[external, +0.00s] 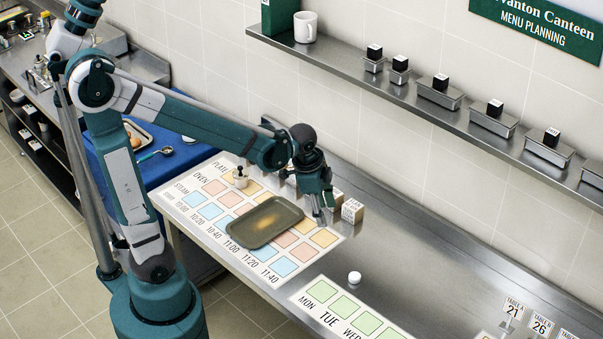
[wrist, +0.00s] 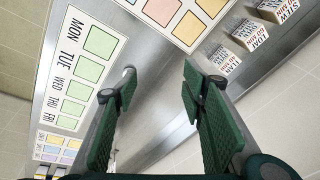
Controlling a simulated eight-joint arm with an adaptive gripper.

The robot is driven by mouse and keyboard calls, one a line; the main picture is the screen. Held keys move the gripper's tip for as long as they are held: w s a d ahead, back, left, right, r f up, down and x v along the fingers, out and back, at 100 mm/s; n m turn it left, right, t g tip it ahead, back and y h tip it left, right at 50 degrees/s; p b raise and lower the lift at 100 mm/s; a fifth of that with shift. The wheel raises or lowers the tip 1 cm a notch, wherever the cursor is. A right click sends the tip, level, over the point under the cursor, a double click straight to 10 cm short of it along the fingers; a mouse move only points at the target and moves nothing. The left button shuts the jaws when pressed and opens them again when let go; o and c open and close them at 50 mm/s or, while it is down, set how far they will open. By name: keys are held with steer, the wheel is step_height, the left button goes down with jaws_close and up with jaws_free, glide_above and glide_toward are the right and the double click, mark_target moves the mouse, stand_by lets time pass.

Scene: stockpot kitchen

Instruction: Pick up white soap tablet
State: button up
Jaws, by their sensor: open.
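The white soap tablet (external: 354,277) is a small round white piece. It lies on the bare steel counter between the two printed charts in the external view. In the wrist view a bit of the tablet (wrist: 129,70) shows just past the tip of the left-hand finger, which hides part of it. My gripper (external: 322,212) is above the counter, behind and to the left of the tablet in the external view, and apart from it. In the wrist view my gripper (wrist: 158,82) has its two green fingers spread, with only steel counter between them.
A grey-brown tray (external: 265,222) lies on the timing chart. Small lettered blocks (external: 352,211) stand near my gripper. The weekday chart (external: 345,310) lies in front of the tablet. A wall shelf (external: 420,98) with small metal holders runs above. The steel around the tablet is clear.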

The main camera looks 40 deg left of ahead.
mark_target(355, 275)
steer(key=d+f+m, duration=0.2)
steer(key=d+f, duration=0.1)
steer(key=d, duration=0.1)
steer(key=w+d+f+m+g+p, duration=0.1)
steer(key=d+f+m, duration=0.1)
steer(key=d+f, duration=0.2)
steer(key=w+d+f+m+g, duration=0.1)
steer(key=d+f+m, duration=0.1)
steer(key=d+f, duration=0.2)
steer(key=shift+d+m+y, duration=0.1)
steer(key=shift+m+y, duration=0.3)
steer(key=shift+s+d+f+m+g, duration=0.1)
steer(key=shift+d+f+m+g, duration=0.2)
steer(key=shift+d+f, duration=0.2)
steer(key=shift+a+f, duration=0.1)
steer(key=shift+f, duration=1.2)
steer(key=shift+f, duration=2.6)
